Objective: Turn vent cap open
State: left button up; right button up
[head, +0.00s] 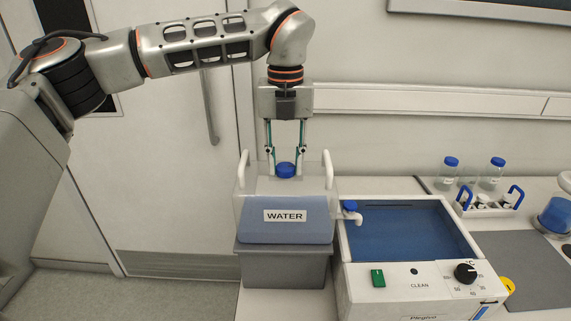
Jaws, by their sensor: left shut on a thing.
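The vent cap (286,170) is a round blue cap on top of the clear water container (250,215), which carries a "WATER" label. My left gripper (286,162) reaches straight down from above, with one finger on each side of the cap. It is shut on the cap, which still sits on the container top. How far the cap is turned cannot be told. My right gripper is not in view.
The container stands on a grey block (282,268). A spout with a blue tap (350,207) reaches over the water bath (410,232) at right. Bottles with blue lids (450,172) and a small rack (488,208) stand farther right. A wall is behind.

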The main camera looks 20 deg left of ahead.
aim_at(286, 167)
pick_arm(q)
jog(key=n, duration=0.3)
jog(key=shift+b, duration=0.4)
jog(key=shift+n, duration=0.6)
jog(key=o, duration=1.1)
notch_tip(286, 167, up, 12)
